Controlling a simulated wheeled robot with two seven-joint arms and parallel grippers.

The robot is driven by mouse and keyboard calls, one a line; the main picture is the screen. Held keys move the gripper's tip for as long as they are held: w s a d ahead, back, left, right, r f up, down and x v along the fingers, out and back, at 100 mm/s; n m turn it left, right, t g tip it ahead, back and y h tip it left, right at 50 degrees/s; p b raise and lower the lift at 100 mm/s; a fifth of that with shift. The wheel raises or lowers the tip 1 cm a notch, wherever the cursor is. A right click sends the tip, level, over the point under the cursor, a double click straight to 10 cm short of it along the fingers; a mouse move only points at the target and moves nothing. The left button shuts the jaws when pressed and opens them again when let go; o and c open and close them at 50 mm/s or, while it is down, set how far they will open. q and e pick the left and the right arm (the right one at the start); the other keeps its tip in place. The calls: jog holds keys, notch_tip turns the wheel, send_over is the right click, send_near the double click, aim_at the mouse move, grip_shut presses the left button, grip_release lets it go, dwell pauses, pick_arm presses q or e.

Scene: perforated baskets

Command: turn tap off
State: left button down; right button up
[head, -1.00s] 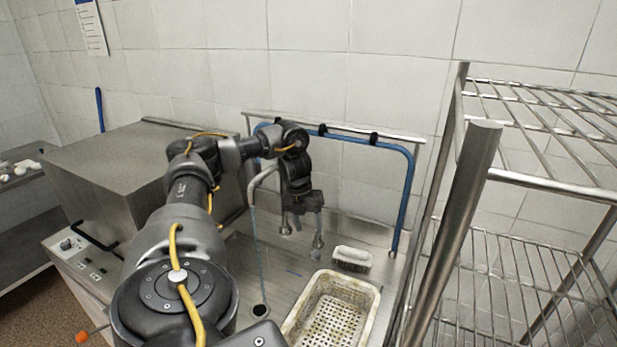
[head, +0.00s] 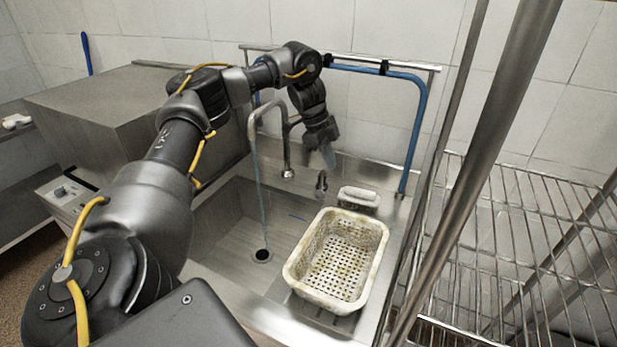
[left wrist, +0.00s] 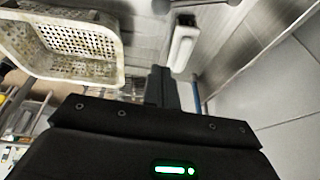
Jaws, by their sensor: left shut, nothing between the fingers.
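The tap's curved metal spout (head: 256,117) stands at the back of the sink. A thin stream of water (head: 263,195) falls from it towards the drain. A metal tap fitting (head: 288,172) hangs to the left of my left gripper (head: 328,158), and a second one (head: 321,182) is just below it. My left gripper is shut and empty, pointing down. I cannot tell whether it touches the fitting. The closed fingers also show in the left wrist view (left wrist: 161,86). My right gripper is out of view.
A worn perforated basket (head: 375,262) stands right of the drain. A blue pipe (head: 416,135) runs along the back and right. A metal rack (head: 485,165) closes off the right. A steel box (head: 110,110) stands left.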

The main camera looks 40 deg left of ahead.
aim_at(321, 185)
pick_arm(q)
jog(key=f, duration=0.3)
jog(key=f+n, duration=0.1)
jog(key=f, duration=0.2)
jog(key=f+n, duration=0.1)
jog(key=f, duration=0.2)
jog(key=shift+w+d+f, duration=0.1)
jog(key=shift+d+f, duration=0.3)
jog(key=shift+s+a+f+p, duration=0.2)
jog(key=shift+a+p, duration=0.1)
jog(key=shift+a, duration=0.15)
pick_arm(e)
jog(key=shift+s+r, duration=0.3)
